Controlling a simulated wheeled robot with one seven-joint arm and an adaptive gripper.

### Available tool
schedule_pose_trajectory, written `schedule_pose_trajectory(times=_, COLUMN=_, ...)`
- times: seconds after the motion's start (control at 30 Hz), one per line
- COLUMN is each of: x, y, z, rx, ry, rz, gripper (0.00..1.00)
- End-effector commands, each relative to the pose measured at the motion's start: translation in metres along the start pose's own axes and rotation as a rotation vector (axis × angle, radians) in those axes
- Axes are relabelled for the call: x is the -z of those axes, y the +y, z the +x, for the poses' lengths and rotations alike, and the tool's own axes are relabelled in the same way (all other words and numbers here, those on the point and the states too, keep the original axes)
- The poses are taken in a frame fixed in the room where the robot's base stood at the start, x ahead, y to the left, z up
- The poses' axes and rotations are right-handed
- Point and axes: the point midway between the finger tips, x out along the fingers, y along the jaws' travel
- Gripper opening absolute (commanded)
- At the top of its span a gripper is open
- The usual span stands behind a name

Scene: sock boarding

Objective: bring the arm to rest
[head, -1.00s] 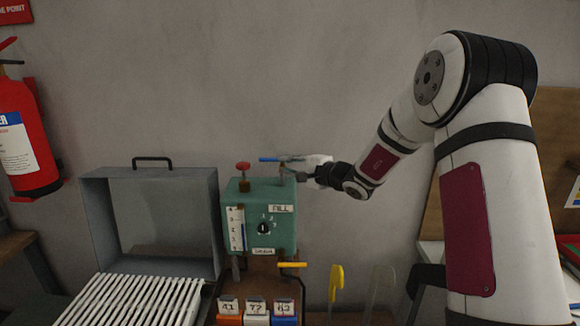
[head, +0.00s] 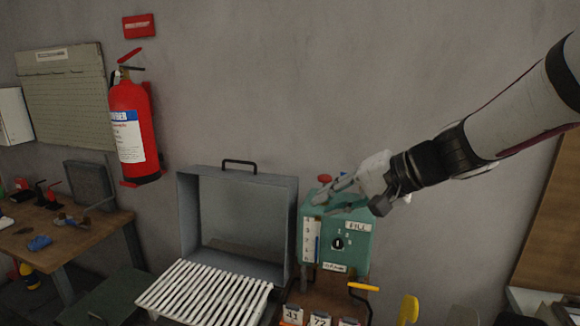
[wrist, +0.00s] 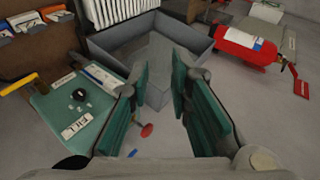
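My gripper (head: 343,184) is over the top of the green machine box (head: 351,228) in the head view. It hides part of the box's top. In the wrist view my gripper (wrist: 160,78) shows two green-padded fingers standing apart with nothing held between them. The green box (wrist: 62,110) lies to the left of the fingers there. Its red knob (head: 325,178) is close to the fingers in the head view. In the wrist view the red knob (wrist: 146,130) shows between the fingers, beyond them.
A grey open-fronted hood (head: 291,222) with a black handle and a white slatted rack (head: 205,292) stand left of the box. A red fire extinguisher (head: 133,125) hangs on the wall. A yellow-ended lever (head: 363,287) sticks out below the box.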

Motion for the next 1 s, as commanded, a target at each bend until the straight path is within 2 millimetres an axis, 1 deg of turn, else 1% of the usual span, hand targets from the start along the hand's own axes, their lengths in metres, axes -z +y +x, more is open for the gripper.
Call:
schedule_pose_trajectory(times=0.03, x=-0.023, y=-0.001, z=-0.011, rx=-0.052, ry=-0.021, rz=-0.053, gripper=0.19)
schedule_pose_trajectory(times=0.1, x=-0.051, y=0.006, z=-0.025, rx=-0.132, ry=-0.048, rz=-0.115, gripper=0.19)
schedule_pose_trajectory(times=0.2, x=-0.087, y=0.020, z=-0.048, rx=-0.248, ry=-0.072, rz=-0.200, gripper=0.19)
schedule_pose_trajectory(times=0.3, x=-0.116, y=0.038, z=-0.073, rx=-0.366, ry=-0.078, rz=-0.284, gripper=0.19)
schedule_pose_trajectory(times=0.4, x=-0.139, y=0.059, z=-0.101, rx=-0.483, ry=-0.066, rz=-0.362, gripper=0.19)
schedule_pose_trajectory(times=0.5, x=-0.154, y=0.079, z=-0.127, rx=-0.590, ry=-0.039, rz=-0.433, gripper=0.19)
schedule_pose_trajectory(times=0.6, x=-0.163, y=0.096, z=-0.149, rx=-0.677, ry=-0.006, rz=-0.488, gripper=0.19)
schedule_pose_trajectory(times=0.7, x=-0.168, y=0.108, z=-0.164, rx=-0.735, ry=0.022, rz=-0.526, gripper=0.19)
schedule_pose_trajectory(times=0.83, x=-0.170, y=0.115, z=-0.174, rx=-0.775, ry=0.042, rz=-0.549, gripper=0.19)
schedule_pose_trajectory(times=1.0, x=-0.169, y=0.117, z=-0.176, rx=-0.783, ry=0.045, rz=-0.552, gripper=0.19)
